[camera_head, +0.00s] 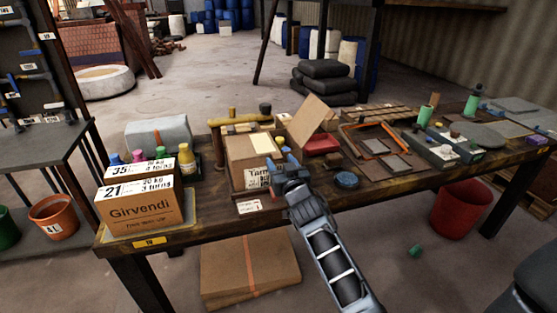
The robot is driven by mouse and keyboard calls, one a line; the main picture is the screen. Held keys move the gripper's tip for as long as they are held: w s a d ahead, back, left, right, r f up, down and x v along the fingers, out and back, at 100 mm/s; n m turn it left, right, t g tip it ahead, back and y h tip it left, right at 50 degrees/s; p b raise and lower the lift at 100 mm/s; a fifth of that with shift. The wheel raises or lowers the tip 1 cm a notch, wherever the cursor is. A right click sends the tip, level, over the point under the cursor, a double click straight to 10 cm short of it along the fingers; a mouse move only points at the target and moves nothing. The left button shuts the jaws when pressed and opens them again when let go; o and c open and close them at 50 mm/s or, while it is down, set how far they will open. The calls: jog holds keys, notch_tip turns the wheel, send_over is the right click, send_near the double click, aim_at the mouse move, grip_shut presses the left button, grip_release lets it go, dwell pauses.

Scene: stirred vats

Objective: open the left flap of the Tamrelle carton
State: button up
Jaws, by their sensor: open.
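The Tamrelle carton (242,171) is a brown box standing on the wooden table, its printed label partly hidden behind my gripper. A large flap (308,121) stands up and leans outward at its right side. The left part of its top (243,148) looks covered by a flat flap, though this is small in the view. I cannot tell whether the fingers touch the carton. They hold nothing that I can see.
The Girvendi carton (140,212) stands to the left, with bottles, including a yellow one (186,158), behind it. A yellow-brown bar frame (218,140) rises behind the Tamrelle carton's left.

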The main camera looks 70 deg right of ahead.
jog(key=shift+x, duration=0.8)
jog(key=shift+c, duration=0.2)
grip_shut()
